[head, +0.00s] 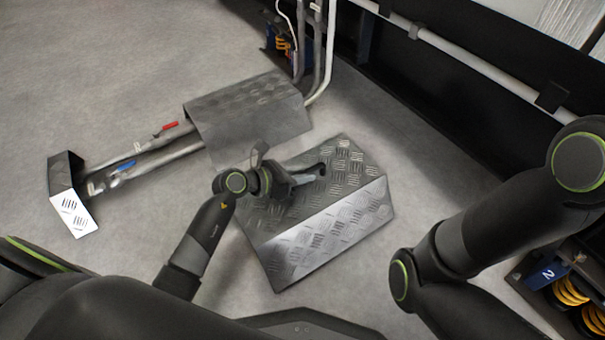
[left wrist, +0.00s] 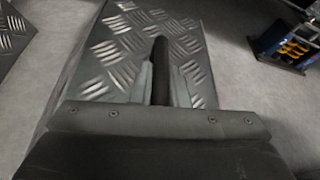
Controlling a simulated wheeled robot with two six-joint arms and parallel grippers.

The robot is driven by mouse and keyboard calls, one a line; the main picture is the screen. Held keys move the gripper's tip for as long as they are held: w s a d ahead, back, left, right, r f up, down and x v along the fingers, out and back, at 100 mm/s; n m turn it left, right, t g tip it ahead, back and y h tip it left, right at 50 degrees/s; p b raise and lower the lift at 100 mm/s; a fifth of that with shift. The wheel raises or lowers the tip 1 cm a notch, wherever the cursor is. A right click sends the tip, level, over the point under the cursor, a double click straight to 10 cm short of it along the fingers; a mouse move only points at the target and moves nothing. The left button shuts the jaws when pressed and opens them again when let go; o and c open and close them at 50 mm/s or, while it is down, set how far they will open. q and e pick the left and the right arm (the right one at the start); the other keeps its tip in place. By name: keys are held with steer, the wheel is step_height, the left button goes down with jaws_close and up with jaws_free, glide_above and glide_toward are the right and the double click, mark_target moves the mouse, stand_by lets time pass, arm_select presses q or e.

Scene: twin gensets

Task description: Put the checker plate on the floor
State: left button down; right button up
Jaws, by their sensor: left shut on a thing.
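The checker plate (head: 335,235), a bent grey metal cover with raised tread marks, is in the middle of the head view, tilted across the picture. My left gripper (head: 306,177) is over its upper face, shut on the dark bar handle of the plate. In the left wrist view the handle (left wrist: 161,68) runs between the two fingers, with the tread face of the plate behind it. I cannot tell whether the plate touches the floor (head: 130,100) or hangs just above it. My right arm shows at the right, but its gripper is out of view.
Another checker cover (head: 250,112) lies over pipes with a red valve handle (head: 169,127) and a blue one (head: 124,167). A small bent cover (head: 74,210) stands at their left end. A dark skid frame and pipes line the upper right. Bare floor lies upper left.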

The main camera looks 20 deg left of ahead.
mark_target(305, 191)
arm_select(q)
steer(key=shift+f+b, duration=1.45)
steer(key=shift+f, duration=0.3)
steer(key=shift+r, duration=0.1)
steer(key=c, duration=1.8)
jaws_free()
steer(key=shift+f, duration=0.3)
steer(key=o, duration=0.4)
steer(key=shift+r, duration=0.1)
